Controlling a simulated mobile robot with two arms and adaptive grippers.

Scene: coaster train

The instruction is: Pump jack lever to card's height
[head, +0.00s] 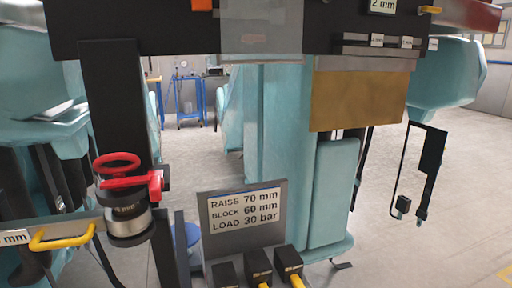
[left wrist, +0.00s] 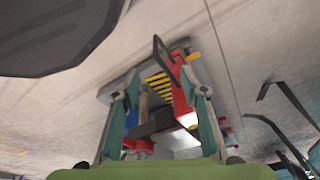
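The card (head: 244,215) stands low in the middle of the head view. It reads RAISE 70 mm, BLOCK 60 mm, LOAD 30 bar. In the left wrist view my left gripper (left wrist: 160,85) has its two fingers spread apart. Beyond and between them is a red unit (left wrist: 181,82), apparently the jack, beside a yellow-and-black striped part (left wrist: 158,88). A dark bar (left wrist: 155,124) crosses between the fingers; I cannot tell whether it is the lever or whether it touches them. The jack is not clear in the head view. My right gripper is out of view.
A red handwheel (head: 117,164) tops a black and metal cylinder at the left. A plate with a yellow handle (head: 62,236) lies beside it. Several black plugs (head: 258,264) stand below the card. Teal columns (head: 290,150) and hanging black parts crowd the middle; open floor shows at right.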

